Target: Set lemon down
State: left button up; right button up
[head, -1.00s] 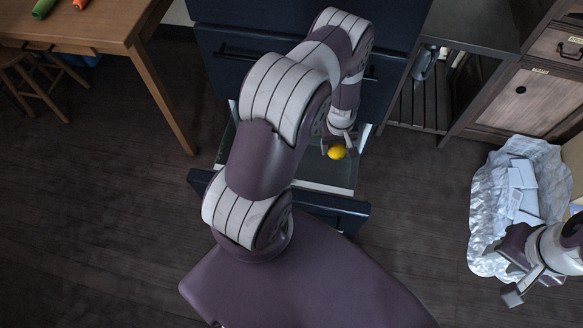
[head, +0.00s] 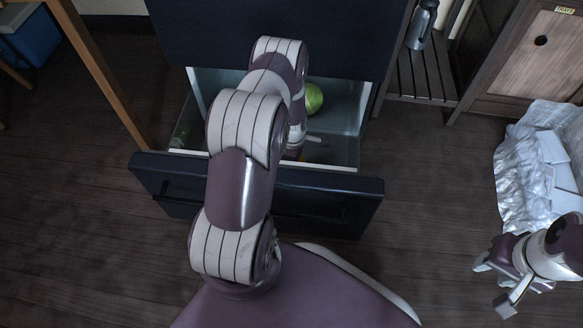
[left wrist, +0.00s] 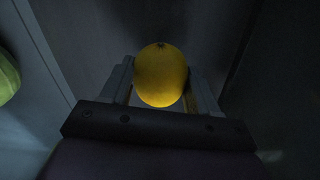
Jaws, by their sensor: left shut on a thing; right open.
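The yellow lemon (left wrist: 160,75) sits between the two fingers of my left gripper (left wrist: 160,96) in the left wrist view, and the gripper is shut on it. In the head view my left arm reaches down into the open drawer (head: 345,170) and hides the left gripper and most or all of the lemon. The dark space around the lemon does not show clearly whether it touches the drawer floor. My right gripper (head: 494,284) is open and empty at the right, above the floor.
A round green vegetable (head: 314,98) lies at the back of the drawer; it also shows at the left edge of the left wrist view (left wrist: 7,76). A slatted shelf with a grey bottle (head: 422,25) stands right of the drawer. A crumpled silvery bag (head: 522,165) lies at the right.

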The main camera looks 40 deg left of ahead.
pick_arm(q)
notch_tip(320, 180, down, 3)
jog(key=shift+f+b, duration=0.1)
jog(key=shift+b, duration=0.65)
jog(key=shift+r, duration=0.3)
jog(key=shift+f, duration=0.1)
jog(key=o, duration=1.1)
